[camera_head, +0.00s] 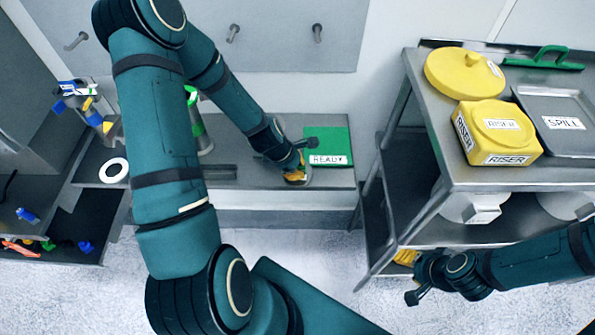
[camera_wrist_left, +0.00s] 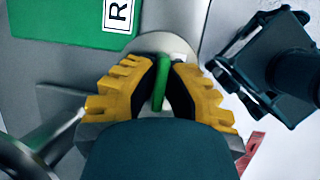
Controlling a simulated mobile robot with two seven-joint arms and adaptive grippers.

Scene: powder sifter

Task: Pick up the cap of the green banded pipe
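A pale round cap with a green upright handle (camera_wrist_left: 161,84) sits on the grey bench beside the green READY mat (camera_head: 322,141); I take it for the pipe's cap. My left gripper (camera_head: 297,176) is down at it. In the left wrist view its yellow fingers with black pads (camera_wrist_left: 162,88) are closed against both sides of the handle. In the head view the fingers hide most of the cap. The green banded pipe (camera_head: 195,122) stands farther left on the bench, partly behind my left arm. My right gripper (camera_head: 405,257) is by the metal cart, its fingers mostly hidden.
A metal cart (camera_head: 428,178) at the right carries a yellow round lid (camera_head: 465,73), a yellow RISER box (camera_head: 500,130) and a grey SPILL tray (camera_head: 585,153). A white ring (camera_head: 114,161) lies at the bench's left. Pegs stick out of the wall panel behind.

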